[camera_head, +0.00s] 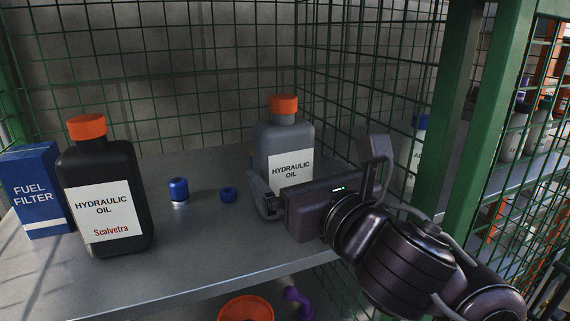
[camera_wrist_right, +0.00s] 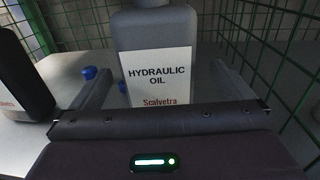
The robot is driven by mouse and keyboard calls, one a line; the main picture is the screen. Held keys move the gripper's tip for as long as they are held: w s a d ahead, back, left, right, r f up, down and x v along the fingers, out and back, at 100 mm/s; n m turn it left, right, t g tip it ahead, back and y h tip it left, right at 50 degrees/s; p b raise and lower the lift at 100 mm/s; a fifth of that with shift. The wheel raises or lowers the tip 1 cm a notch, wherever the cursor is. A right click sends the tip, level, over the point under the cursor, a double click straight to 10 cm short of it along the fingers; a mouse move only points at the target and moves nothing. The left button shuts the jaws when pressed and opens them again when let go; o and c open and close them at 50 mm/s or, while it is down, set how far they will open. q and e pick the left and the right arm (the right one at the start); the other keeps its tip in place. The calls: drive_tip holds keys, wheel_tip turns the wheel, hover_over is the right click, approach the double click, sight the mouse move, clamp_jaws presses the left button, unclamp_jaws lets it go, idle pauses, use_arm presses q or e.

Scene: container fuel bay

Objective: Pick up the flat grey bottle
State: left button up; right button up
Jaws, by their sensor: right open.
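The flat grey bottle (camera_head: 285,142) has an orange cap and a white "HYDRAULIC OIL" label. It stands upright on the grey shelf at the centre of the head view, its lower part hidden by my right gripper. My right gripper (camera_head: 272,190) is open, directly in front of the bottle. In the right wrist view the bottle (camera_wrist_right: 157,50) rises between the two fingers of my right gripper (camera_wrist_right: 160,88), one finger on each side. Whether the fingers touch it I cannot tell. My left gripper is not in view.
A black bottle (camera_head: 104,172) with an orange cap and a blue fuel filter box (camera_head: 37,190) stand at left. Green wire mesh (camera_head: 365,80) closes the back and right. An orange funnel-like item (camera_head: 246,309) sits below.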

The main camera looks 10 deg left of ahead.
sight(278, 160)
drive_tip(key=shift+w+a, duration=0.25)
drive_tip(key=shift+w, duration=0.05)
drive_tip(key=shift+w+a, duration=0.3)
drive_tip(key=p+x, duration=0.1)
drive_tip(key=x, duration=0.3)
drive_tip(key=shift+a, duration=0.2)
drive_tip(key=shift+w+a+f, duration=0.1)
drive_tip(key=shift+w+f, duration=0.05)
drive_tip(key=shift+w, duration=0.05)
drive_tip(key=shift+c, duration=0.6)
drive_tip(key=shift+s, duration=0.1)
drive_tip(key=c, duration=1.2)
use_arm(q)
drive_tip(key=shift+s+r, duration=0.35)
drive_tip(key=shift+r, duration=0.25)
use_arm(e)
drive_tip(key=shift+c, duration=0.4)
